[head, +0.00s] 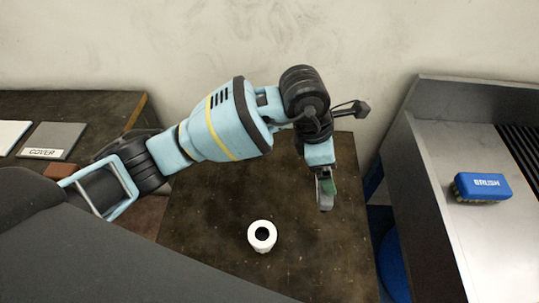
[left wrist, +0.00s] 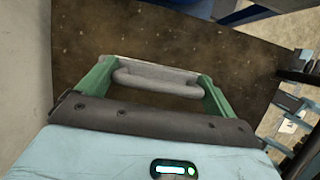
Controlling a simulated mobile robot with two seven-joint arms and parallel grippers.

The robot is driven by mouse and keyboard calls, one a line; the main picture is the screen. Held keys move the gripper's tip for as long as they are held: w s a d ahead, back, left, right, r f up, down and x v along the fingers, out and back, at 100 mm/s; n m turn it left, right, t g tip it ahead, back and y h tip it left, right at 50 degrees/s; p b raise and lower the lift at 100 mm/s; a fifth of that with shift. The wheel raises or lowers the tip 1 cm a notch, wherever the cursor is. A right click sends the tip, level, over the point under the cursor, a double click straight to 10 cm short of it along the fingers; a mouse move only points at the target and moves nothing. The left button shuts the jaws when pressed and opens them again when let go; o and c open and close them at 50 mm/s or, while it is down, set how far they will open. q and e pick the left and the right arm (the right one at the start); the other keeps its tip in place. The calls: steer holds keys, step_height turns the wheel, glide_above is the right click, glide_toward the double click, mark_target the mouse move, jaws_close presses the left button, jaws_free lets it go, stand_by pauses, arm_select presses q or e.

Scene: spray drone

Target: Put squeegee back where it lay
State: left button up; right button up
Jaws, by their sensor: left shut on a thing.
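My left gripper (head: 325,192) hangs fingers-down over the right part of the dark brown table (head: 205,215). Its green fingers also show in the left wrist view (left wrist: 155,86), set wide apart. They are shut on a grey, rounded bar, which I take to be the squeegee (left wrist: 155,80); a thin pale strip runs along its far side. In the head view the fingers hide most of it. I cannot tell how high it is above the table. My right gripper is in neither view.
A white ring-topped object (head: 262,237) stands on the table, left of and nearer than the gripper. A blue brush (head: 482,187) lies on the metal bench (head: 440,190) at right. A grey plate labelled COVER (head: 52,139) lies on the left table. Bare tabletop surrounds the white object.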

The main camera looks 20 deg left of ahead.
arm_select(q)
steer(key=w+a+f+p, duration=0.1)
steer(key=w+a, duration=0.2)
steer(key=a, duration=0.8)
steer(key=shift+a, duration=0.4)
steer(key=a+f, duration=0.2)
steer(key=shift+w+a+f+p, duration=0.2)
steer(key=shift+w+f+p, duration=0.1)
steer(key=shift+w+f, duration=0.1)
steer(key=shift+f, duration=0.5)
steer(key=shift+f, duration=0.15)
steer(key=o, duration=0.8)
